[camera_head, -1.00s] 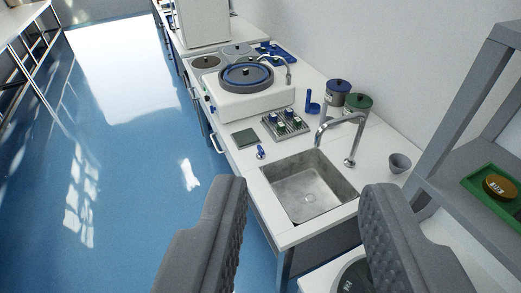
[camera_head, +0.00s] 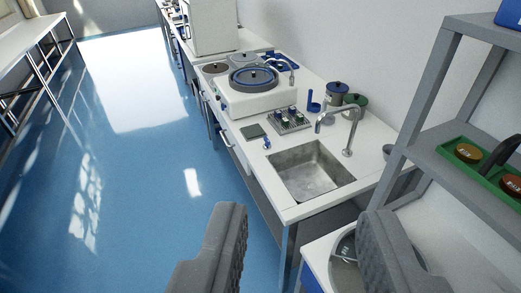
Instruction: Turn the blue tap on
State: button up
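A small blue tap handle (camera_head: 267,142) stands on the white counter at the left back corner of the sink (camera_head: 314,172). The curved metal spout (camera_head: 349,128) rises at the sink's right side and arches over the basin. I cannot tell whether water runs from it. My gripper (camera_head: 302,252) is open and empty, with its two grey padded fingers wide apart at the bottom of the view. It is nearer to me than the sink and apart from the tap.
A white machine with a round blue-rimmed disc (camera_head: 254,78) stands farther along the counter. A small rack (camera_head: 289,120) and lidded jars (camera_head: 337,93) are behind the sink. Grey shelves with a green tray (camera_head: 462,143) stand close on the right. Blue floor on the left is free.

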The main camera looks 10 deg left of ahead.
aim_at(268, 142)
jog(key=u, duration=0.9)
jog(key=i, duration=2.6)
jog(key=z, duration=0.65)
